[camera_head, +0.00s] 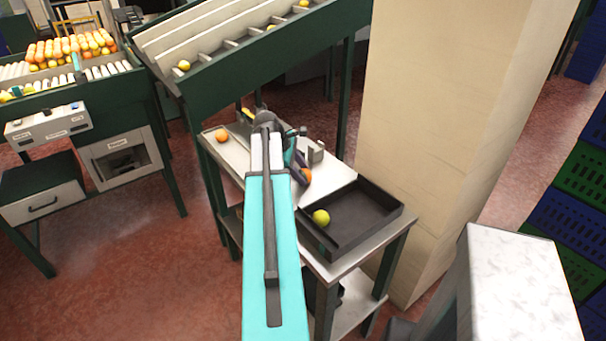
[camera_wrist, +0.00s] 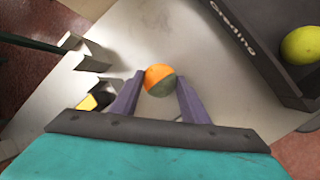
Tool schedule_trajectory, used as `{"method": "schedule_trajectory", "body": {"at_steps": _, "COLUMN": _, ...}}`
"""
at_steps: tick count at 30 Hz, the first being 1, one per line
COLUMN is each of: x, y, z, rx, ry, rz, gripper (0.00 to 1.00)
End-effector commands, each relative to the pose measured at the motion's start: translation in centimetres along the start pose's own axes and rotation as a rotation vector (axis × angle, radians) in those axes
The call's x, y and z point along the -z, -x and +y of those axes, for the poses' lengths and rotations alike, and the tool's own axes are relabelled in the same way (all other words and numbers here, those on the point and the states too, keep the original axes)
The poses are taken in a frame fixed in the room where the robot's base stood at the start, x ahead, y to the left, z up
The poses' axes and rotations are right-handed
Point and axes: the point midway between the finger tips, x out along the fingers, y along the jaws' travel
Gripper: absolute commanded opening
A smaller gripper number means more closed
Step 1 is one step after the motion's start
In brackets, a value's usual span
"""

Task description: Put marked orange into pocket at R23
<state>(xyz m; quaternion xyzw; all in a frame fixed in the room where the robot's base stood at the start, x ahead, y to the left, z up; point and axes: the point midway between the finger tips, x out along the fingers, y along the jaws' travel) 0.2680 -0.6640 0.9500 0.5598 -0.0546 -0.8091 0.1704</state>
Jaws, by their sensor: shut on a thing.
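The marked orange (camera_wrist: 157,75), orange with a dark grey-green patch, sits between the two purple fingers of my gripper (camera_wrist: 159,84) in the wrist view. The gripper is shut on it. In the head view the orange (camera_head: 306,175) shows beside my gripper, over the metal table (camera_head: 335,178), partly covered by the gripper. I cannot tell whether it touches the table. The sloped green rack (camera_head: 240,62) with divided pockets stands behind the table. No R23 label is readable.
A dark tray (camera_head: 378,208) with a yellow-green fruit (camera_head: 321,217) stands at the table's right end. Another orange (camera_head: 222,135) lies at the left end. A metal bracket (camera_wrist: 86,54) stands near my gripper. A broad beige pillar (camera_head: 440,120) rises right of the table.

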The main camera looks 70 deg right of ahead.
Motion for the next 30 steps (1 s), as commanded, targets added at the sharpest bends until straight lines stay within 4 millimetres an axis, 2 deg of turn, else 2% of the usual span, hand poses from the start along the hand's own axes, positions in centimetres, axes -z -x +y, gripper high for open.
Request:
{"method": "schedule_trajectory", "body": {"at_steps": 8, "x": -0.5, "y": 1.3, "z": 0.5, "rx": -0.002, "ry": -0.001, "rz": 0.0, "gripper": 0.14}}
{"method": "schedule_trajectory", "body": {"at_steps": 24, "x": -2.9, "y": 7.1, "z": 2.4, "rx": -0.002, "ry": -0.001, "rz": 0.0, "gripper": 0.14}}
{"method": "schedule_trajectory", "body": {"at_steps": 30, "x": -3.5, "y": 8.4, "z": 2.7, "rx": -0.001, "ry": 0.0, "rz": 0.0, "gripper": 0.14}}
